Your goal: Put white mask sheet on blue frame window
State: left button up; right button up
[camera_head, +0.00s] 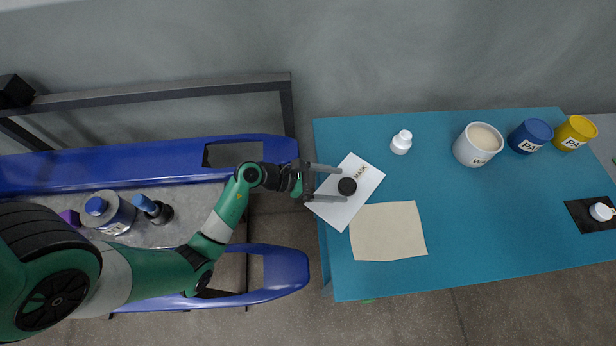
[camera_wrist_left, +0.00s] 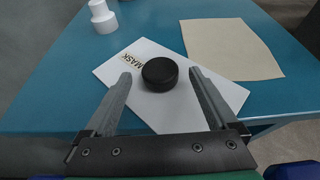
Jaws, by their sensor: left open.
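The white mask sheet (camera_head: 365,176), printed "MASK", lies flat on the blue-green table near its left edge, with a round black knob (camera_head: 347,186) on top. My left gripper (camera_head: 342,184) is open, with its fingers over the sheet on either side of the knob. In the left wrist view the knob (camera_wrist_left: 159,74) sits between and just beyond the fingertips, and the sheet (camera_wrist_left: 180,112) spreads beneath. My right gripper is not in view.
A beige sheet (camera_head: 388,232) lies right next to the mask sheet. A white bottle (camera_head: 401,142) stands behind it. A white bucket (camera_head: 478,146), blue can (camera_head: 530,136) and yellow can (camera_head: 575,133) stand at the back right. A black pad (camera_head: 590,214) lies far right. The table's middle is clear.

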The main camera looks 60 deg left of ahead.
pick_arm(q)
jog(key=p+v, duration=0.2)
jog(key=v, duration=0.7)
jog(key=shift+s+a, duration=0.15)
jog(key=shift+s, duration=0.2)
jog(key=shift+r, duration=0.1)
